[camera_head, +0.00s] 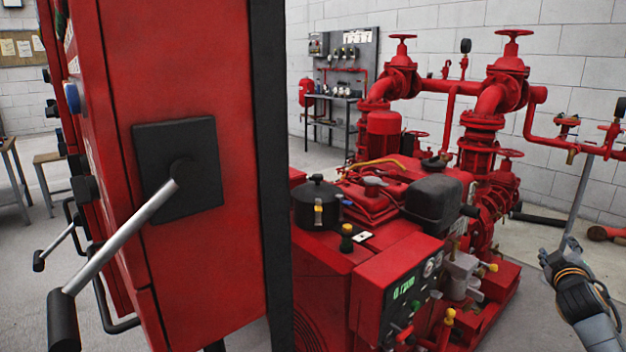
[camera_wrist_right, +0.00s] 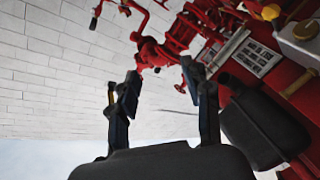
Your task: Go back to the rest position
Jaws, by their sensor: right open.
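My right gripper (camera_head: 558,249) is at the right edge of the head view, with its arm coming in from the lower right. It is open, and its two fingers stand apart in the right wrist view (camera_wrist_right: 162,84). Nothing is between them. It is beside the red pumpset (camera_head: 375,255), with a visible gap to it in the head view. My left gripper is not in view.
A tall red control cabinet (camera_head: 215,270) with a lever handle (camera_head: 125,235) stands close on the left. Red pipes and valves (camera_head: 490,100) rise behind the pumpset. A work table (camera_head: 335,98) stands at the back wall.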

